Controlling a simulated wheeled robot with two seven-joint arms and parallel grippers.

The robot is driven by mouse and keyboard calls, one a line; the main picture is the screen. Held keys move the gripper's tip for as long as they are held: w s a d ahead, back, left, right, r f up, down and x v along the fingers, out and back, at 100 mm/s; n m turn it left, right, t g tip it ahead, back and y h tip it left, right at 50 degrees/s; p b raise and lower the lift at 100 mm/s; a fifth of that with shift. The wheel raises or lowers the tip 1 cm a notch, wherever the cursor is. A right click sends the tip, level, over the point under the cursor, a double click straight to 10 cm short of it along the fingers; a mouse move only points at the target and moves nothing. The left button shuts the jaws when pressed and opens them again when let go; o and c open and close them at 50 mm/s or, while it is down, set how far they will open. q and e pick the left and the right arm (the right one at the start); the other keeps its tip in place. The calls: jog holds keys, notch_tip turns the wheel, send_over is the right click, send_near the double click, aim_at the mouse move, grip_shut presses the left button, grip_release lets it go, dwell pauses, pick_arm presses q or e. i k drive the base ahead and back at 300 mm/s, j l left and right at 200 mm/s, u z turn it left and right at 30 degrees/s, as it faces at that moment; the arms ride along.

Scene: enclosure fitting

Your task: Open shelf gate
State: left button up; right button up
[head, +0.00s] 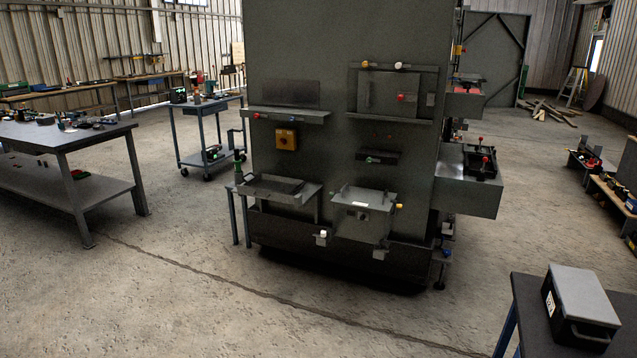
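A large dark grey enclosure (340,40) stands upright in the middle of the head view. At its upper right a shelf (388,117) sits under a framed panel (380,92), which has a red knob near its lower edge and appears closed against the enclosure. This panel may be the shelf gate; I cannot tell for sure. White and yellow knobs sit along the bar above it. Another shelf (286,114) with a red knob is at the upper left, below a plain dark plate (291,94). Neither of my grippers is in view.
A tray (270,198) and a grey box (365,218) jut from the enclosure's lower front. A drawer-like unit (455,190) sticks out right. A blue cart (203,125) and workbench (70,135) stand left. A table with a black case (578,305) is front right. The front floor is clear.

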aim_at(281, 198)
jog(key=i+j+z, duration=0.1)
jog(key=i+j, duration=0.55)
jog(key=i, duration=0.25)
jog(key=i+j+z, duration=0.1)
jog(key=i, duration=0.3)
jog(key=i+j, duration=0.25)
jog(key=i, duration=0.15)
jog(key=i+j+z, duration=0.15)
jog(key=i+j, duration=0.6)
jog(key=i+j+z, duration=0.15)
jog(key=i+j, duration=0.6)
jog(key=j, duration=0.1)
